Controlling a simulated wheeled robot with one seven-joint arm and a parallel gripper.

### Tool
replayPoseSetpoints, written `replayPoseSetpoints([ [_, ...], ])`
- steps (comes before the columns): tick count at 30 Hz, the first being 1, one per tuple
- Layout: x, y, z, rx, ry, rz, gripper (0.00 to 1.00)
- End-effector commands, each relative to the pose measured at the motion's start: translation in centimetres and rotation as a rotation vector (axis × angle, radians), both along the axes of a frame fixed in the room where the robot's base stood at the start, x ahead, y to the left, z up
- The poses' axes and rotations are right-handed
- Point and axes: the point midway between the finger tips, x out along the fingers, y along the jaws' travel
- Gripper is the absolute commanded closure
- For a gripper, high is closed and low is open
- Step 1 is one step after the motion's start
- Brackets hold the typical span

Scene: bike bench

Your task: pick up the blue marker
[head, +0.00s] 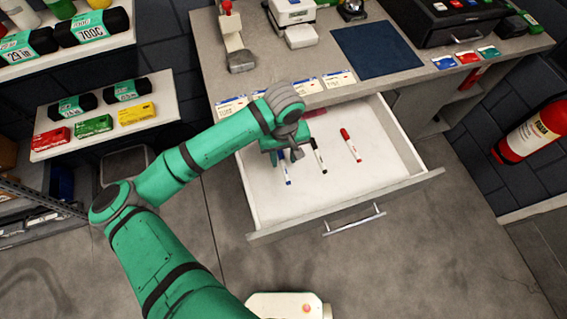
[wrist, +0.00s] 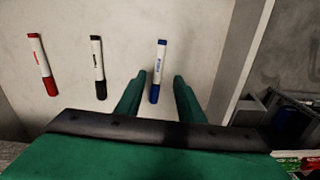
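The blue marker (wrist: 158,72), white with a blue cap, lies in the open white drawer (head: 330,193). In the wrist view it lies between the two green fingers of my gripper (wrist: 155,85), with its far end beyond the fingertips. The fingers are apart, with gaps beside the marker. In the head view my gripper (head: 287,157) is over the left part of the drawer and hides part of the blue marker (head: 286,172). A black marker (head: 318,156) and a red marker (head: 351,146) lie to its right there.
The drawer's left wall (head: 246,192) is close to my gripper. The bench top (head: 290,70) overhangs the drawer's back and carries a blue mat (head: 376,50) and a black box. The drawer's front and right are bare.

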Motion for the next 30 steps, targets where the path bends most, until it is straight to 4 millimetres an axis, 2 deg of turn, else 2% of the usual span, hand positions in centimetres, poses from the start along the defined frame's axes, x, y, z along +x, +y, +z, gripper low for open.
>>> replayPoseSetpoints([
  [12, -0.2, -0.4, -4.8, 0.0, 0.001, -0.001, 0.65],
  [21, -0.2, -0.4, -5.2, -0.001, -0.001, -0.001, 0.65],
  [25, -0.2, -0.4, -5.1, -0.001, 0.0, -0.001, 0.96],
  [26, -0.2, -0.4, -5.1, -0.001, 0.0, -0.001, 1.0],
  [30, -0.2, -0.4, -5.1, -0.001, 0.0, -0.001, 1.0],
])
